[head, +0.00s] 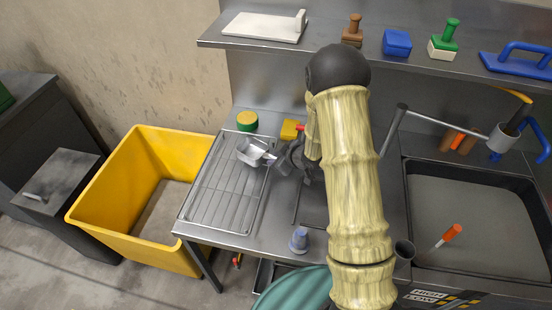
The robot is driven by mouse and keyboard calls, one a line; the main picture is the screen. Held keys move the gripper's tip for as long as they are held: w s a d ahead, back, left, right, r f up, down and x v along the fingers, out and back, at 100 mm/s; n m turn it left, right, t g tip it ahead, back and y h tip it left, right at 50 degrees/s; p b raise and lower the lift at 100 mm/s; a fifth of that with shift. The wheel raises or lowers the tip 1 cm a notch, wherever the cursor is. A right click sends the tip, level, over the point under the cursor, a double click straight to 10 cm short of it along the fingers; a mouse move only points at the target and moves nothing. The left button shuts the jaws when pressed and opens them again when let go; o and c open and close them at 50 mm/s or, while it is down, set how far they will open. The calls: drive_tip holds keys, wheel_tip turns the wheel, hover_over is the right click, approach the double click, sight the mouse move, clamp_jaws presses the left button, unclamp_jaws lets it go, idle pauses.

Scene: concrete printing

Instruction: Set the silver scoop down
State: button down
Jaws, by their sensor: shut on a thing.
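The silver scoop (252,152) shows in the head view over the right part of the wire rack (201,200), on the left side of the steel counter. My gripper (276,161) is to the right of the scoop and shut on it, at its handle side. My arm hides part of the gripper and the counter behind it. I cannot tell whether the scoop touches the rack or is held just above it.
A green-and-yellow round item (247,121) and a yellow item (290,130) stand behind the scoop. A blue-grey cup (299,239) stands near the front edge. A yellow bin (90,222) is left of the counter. The left part of the rack is clear.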

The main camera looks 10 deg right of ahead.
drive_tip(key=c, duration=1.3)
unclamp_jaws()
drive_tip(key=shift+s+d+r, duration=0.25)
drive_tip(key=shift+r, duration=0.15)
drive_tip(key=v, duration=1.1)
